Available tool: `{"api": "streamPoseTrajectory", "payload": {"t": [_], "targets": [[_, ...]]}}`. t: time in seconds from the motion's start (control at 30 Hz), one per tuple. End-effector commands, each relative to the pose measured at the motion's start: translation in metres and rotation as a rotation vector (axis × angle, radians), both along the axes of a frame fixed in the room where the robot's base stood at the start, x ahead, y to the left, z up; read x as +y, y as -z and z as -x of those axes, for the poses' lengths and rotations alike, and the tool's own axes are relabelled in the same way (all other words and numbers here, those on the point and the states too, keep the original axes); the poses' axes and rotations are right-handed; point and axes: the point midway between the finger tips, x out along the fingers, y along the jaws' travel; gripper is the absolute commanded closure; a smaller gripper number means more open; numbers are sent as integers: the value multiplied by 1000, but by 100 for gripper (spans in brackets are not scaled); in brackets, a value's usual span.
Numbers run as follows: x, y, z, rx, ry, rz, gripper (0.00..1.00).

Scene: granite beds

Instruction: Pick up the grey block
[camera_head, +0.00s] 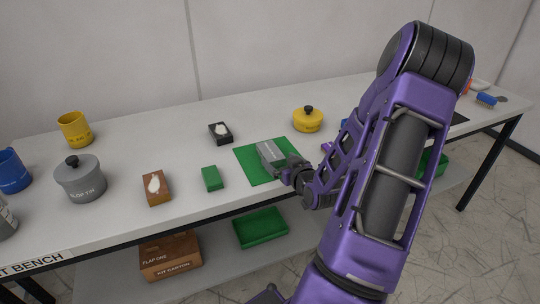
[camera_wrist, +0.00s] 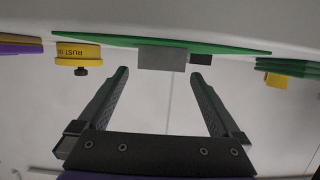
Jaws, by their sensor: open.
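The grey block (camera_head: 268,152) lies on the green mat (camera_head: 249,168) on the bench. In the wrist view, which appears upside down, the block (camera_wrist: 162,59) is just beyond the fingertips, roughly centred between them, with the mat (camera_wrist: 235,48) above it in the picture. My gripper (camera_head: 287,168) is low at the mat, at the block's near right side. In the wrist view its two fingers (camera_wrist: 158,73) are spread apart with nothing between them. The arm hides part of the mat and the bench to the right.
A black tray (camera_head: 220,132) stands behind left, a yellow pot (camera_head: 308,120) behind right. A grey pot (camera_head: 80,178), yellow mug (camera_head: 75,129) and blue mug (camera_head: 12,171) are farther left.

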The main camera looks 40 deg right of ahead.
Motion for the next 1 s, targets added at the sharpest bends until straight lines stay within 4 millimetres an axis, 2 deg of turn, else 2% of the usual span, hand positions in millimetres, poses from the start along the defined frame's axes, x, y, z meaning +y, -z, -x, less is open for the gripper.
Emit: {"api": "streamPoseTrajectory", "payload": {"t": [0.1, 0.37, 0.6, 0.73, 0.93, 1.0], "targets": [[-4, 6, -17, 0, -1, 0, 0], [-8, 12, -35, 1, 0, -1, 0], [-15, 23, -67, -1, 0, 0, 0], [-17, 26, -74, 1, -1, 2, 0], [-17, 26, -74, 1, -1, 2, 0], [-17, 25, -74, 1, -1, 2, 13]]}}
